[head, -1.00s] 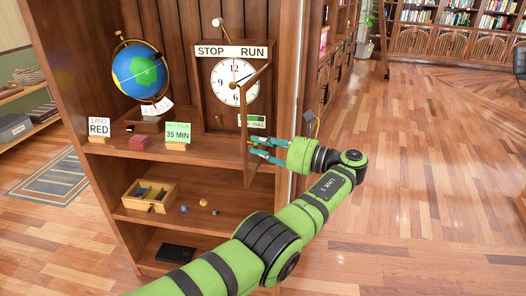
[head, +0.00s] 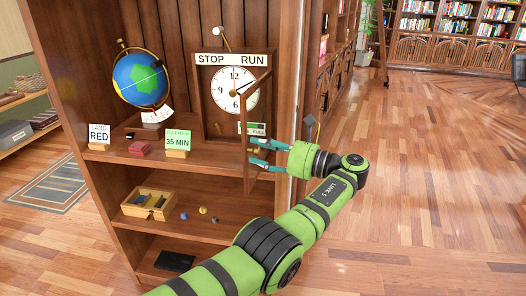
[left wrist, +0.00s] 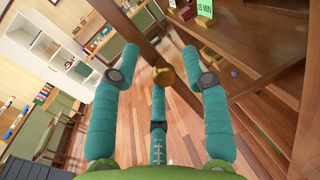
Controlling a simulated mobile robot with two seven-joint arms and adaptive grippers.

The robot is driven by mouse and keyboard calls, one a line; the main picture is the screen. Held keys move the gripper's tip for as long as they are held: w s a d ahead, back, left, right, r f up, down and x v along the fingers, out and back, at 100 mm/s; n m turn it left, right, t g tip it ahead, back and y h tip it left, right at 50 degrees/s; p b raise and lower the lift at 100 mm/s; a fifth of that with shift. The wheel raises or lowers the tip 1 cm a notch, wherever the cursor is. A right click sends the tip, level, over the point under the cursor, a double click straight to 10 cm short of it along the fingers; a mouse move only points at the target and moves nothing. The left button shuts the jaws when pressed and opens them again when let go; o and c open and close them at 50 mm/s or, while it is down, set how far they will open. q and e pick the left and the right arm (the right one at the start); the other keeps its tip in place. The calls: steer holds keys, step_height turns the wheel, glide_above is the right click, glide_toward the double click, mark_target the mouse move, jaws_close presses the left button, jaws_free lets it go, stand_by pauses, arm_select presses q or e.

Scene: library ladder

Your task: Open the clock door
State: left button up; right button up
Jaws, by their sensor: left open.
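The clock (head: 235,88) stands on a shelf, with a white face and a STOP / RUN sign on top. Its wood-framed door (head: 247,176) stands swung out from the clock, toward me. My left gripper (head: 252,152) is open at the door's free edge, coming from the right. In the left wrist view, a round brass knob (left wrist: 163,76) sits between the spread teal fingers (left wrist: 160,62), in front of the dark door frame (left wrist: 142,45). I cannot tell whether a finger touches the knob. My right gripper is out of view.
A globe (head: 140,80), a LAND RED card (head: 99,134), a red block (head: 140,148) and a 35 MIN card (head: 177,140) share the clock's shelf. An open wooden box (head: 148,204) and small balls are below. Open floor (head: 420,190) lies to the right.

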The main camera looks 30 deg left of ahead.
arm_select(q)
step_height(320, 180, up, 10)
steer(key=shift+f, duration=0.15)
